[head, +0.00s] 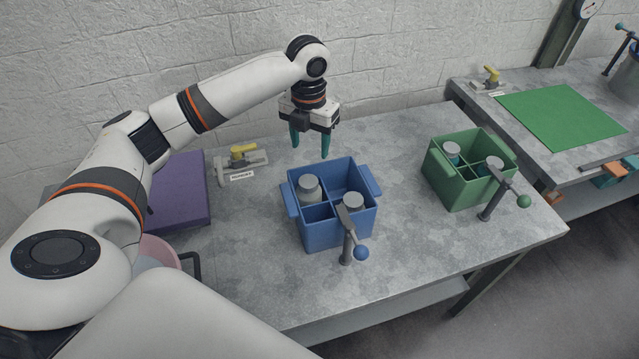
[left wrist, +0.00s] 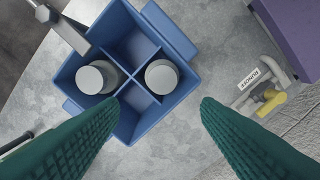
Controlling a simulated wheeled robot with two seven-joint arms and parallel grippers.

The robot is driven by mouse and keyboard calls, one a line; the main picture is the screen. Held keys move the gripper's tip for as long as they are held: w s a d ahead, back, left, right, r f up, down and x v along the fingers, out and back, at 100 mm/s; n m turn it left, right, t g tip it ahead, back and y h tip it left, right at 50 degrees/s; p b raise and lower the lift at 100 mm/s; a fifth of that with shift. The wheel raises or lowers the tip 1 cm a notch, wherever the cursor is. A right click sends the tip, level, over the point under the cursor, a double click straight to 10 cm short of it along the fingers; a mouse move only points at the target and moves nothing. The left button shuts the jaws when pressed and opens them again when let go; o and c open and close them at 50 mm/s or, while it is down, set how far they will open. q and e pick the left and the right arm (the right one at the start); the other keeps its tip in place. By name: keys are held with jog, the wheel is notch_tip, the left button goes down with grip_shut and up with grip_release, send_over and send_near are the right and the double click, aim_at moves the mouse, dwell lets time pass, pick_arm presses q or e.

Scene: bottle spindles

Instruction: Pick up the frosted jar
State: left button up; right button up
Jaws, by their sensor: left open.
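Two pale grey jars stand in the blue crate (head: 316,234), in diagonally opposite compartments. One jar (head: 309,187) is back left and the other jar (head: 353,201) is front right. I cannot tell which is the frosted jar. In the left wrist view the crate (left wrist: 182,33) shows from above, with one jar (left wrist: 97,77) left and one jar (left wrist: 161,76) right. My left gripper (head: 310,150) is open and empty, pointing down above the table behind the crate. Its teal fingers (left wrist: 160,104) touch nothing. My right gripper is not in view.
A clamp with a blue knob (head: 361,253) stands at the crate's front right. A green crate (head: 458,194) holds two grey-topped containers. A yellow-handled clamp (head: 240,158) and purple block (head: 178,190) are left. Bare table lies between the crates.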

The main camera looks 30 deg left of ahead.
pick_arm(q)
jog(key=p, duration=0.1)
send_over(308, 181)
jog(key=f, duration=0.4)
jog(key=shift+s+d+f, duration=0.15)
jog(key=shift+s+f, duration=0.2)
jog(key=shift+s, duration=0.05)
jog(key=shift+w+f, duration=0.15)
jog(key=shift+f, duration=0.2)
notch_tip(308, 181, down, 4)
jog(key=shift+w+f+p, duration=0.15)
jog(key=shift+p, duration=0.75)
jog(key=shift+f, duration=0.45)
jog(key=shift+w, duration=0.1)
jog(key=c, duration=1.1)
jog(key=shift+c, duration=0.6)
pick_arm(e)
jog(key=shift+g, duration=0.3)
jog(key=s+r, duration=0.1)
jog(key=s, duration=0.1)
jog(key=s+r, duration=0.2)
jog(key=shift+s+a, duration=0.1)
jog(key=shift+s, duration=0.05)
pick_arm(q)
jog(key=shift+r, duration=0.15)
